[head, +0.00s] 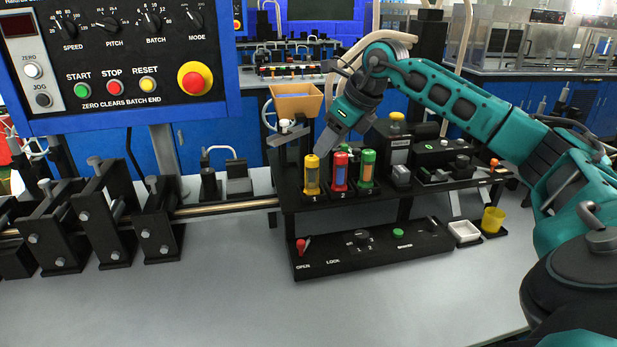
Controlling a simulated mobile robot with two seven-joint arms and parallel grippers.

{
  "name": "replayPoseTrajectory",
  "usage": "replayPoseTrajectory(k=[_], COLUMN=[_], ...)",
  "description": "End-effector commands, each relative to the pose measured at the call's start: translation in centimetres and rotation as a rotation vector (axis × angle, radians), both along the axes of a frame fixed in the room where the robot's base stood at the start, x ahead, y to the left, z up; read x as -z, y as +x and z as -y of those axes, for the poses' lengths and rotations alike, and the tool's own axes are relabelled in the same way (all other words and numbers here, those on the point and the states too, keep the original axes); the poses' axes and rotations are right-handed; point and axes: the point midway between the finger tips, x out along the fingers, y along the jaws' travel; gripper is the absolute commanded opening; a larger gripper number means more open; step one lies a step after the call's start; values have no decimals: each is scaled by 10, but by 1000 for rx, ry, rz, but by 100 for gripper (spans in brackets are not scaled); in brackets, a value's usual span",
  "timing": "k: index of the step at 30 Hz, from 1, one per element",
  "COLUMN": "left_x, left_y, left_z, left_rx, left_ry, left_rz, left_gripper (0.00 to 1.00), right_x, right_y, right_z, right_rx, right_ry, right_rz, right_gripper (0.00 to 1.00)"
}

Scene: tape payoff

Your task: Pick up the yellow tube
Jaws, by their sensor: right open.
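The yellow tube (312,177) stands upright in the black rack (327,203), at the position marked 1. Its top is close to my right gripper (317,149), which reaches down from the upper right with its fingers apart. Whether a finger touches the tube cannot be told from this angle. The red tube (341,173) stands just to its right at 2, and the green tube (367,169) at 3. My left gripper is out of view.
A black panel (375,250) with OPEN and LOCK markings lies below the rack. A white tray (464,231) and a yellow cup (493,219) stand at the right. A metal rod (228,207) runs left from the rack. The grey tabletop (220,300) in front is clear.

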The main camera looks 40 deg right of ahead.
Motion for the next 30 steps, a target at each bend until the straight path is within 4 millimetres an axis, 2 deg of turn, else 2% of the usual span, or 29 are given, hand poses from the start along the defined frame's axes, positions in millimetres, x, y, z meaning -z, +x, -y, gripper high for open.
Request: replayPoseTrajectory(k=[3, 12, 21, 28, 30], left_x=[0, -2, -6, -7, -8], left_y=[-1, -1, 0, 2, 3], left_z=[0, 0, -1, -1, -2], left_rx=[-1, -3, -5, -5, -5], left_ry=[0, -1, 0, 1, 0], left_rz=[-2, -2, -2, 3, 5], left_gripper=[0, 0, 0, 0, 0], right_x=[17, 35, 70, 73, 73], right_y=[9, 19, 38, 39, 39], right_z=[-3, -7, -15, -14, -14], right_rx=[-1, -1, -1, -1, -2], right_ry=[3, 2, 3, 1, 1], right_rz=[-2, 0, 1, 1, 1], right_gripper=[46, 46, 46, 46, 39])
